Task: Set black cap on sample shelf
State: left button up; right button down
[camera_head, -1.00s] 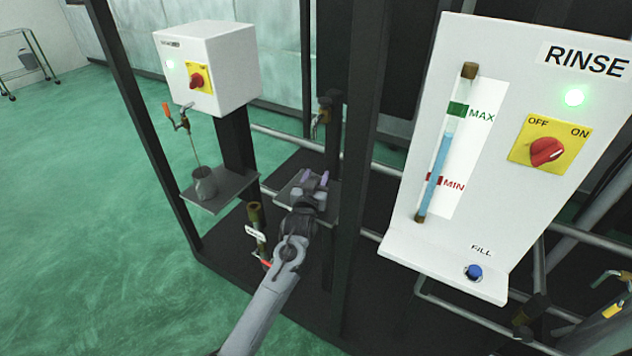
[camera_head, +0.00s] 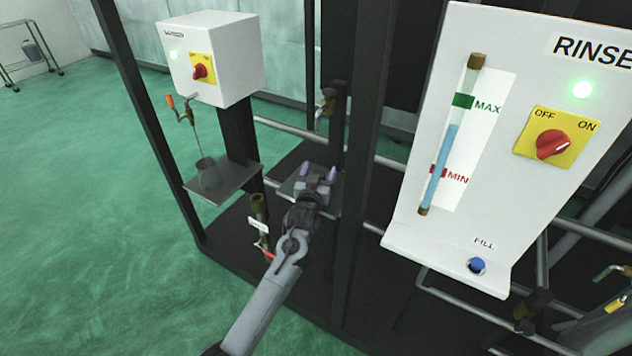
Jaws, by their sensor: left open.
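My left gripper (camera_head: 318,172) reaches in from below and is open, its two purple-tipped fingers spread apart. It is over or just in front of a small grey shelf (camera_head: 286,184) between the dark frame posts. I cannot make out a black cap; the gripper and wrist hide part of this shelf. A second grey shelf (camera_head: 233,178) to the left carries a grey cup (camera_head: 208,176) under a thin spout. I cannot tell which one is the sample shelf. My right gripper is out of view.
A white control box (camera_head: 212,60) with a red knob hangs above the left shelf. The white RINSE panel (camera_head: 470,225) with a sight tube stands right of the gripper. Dark posts (camera_head: 360,150) and pipes stand close by. A brass-topped pipe (camera_head: 259,208) rises beside my left forearm.

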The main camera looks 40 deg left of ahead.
pick_arm(q)
jog(key=s+d+f+m+g+h, duration=0.2)
jog(key=s+d+f+g, duration=0.2)
jog(key=s, duration=1)
jog(key=s+d+f+m+g+h+p, duration=0.1)
jog(key=s+d+f+m+g+h, duration=0.1)
jog(key=s+d, duration=0.8)
jog(key=s+d+f+m+g+h+p, duration=0.1)
jog(key=s+d+f+m+g+h, duration=0.2)
jog(key=s, duration=1.6)
jog(key=d+f+g, duration=0.3)
jog(key=d+f, duration=0.1)
jog(key=f, duration=0.1)
jog(key=shift+s+f+g+h, duration=0.2)
jog(key=shift+s+g+h, duration=0.05)
jog(key=shift+g+h, duration=0.15)
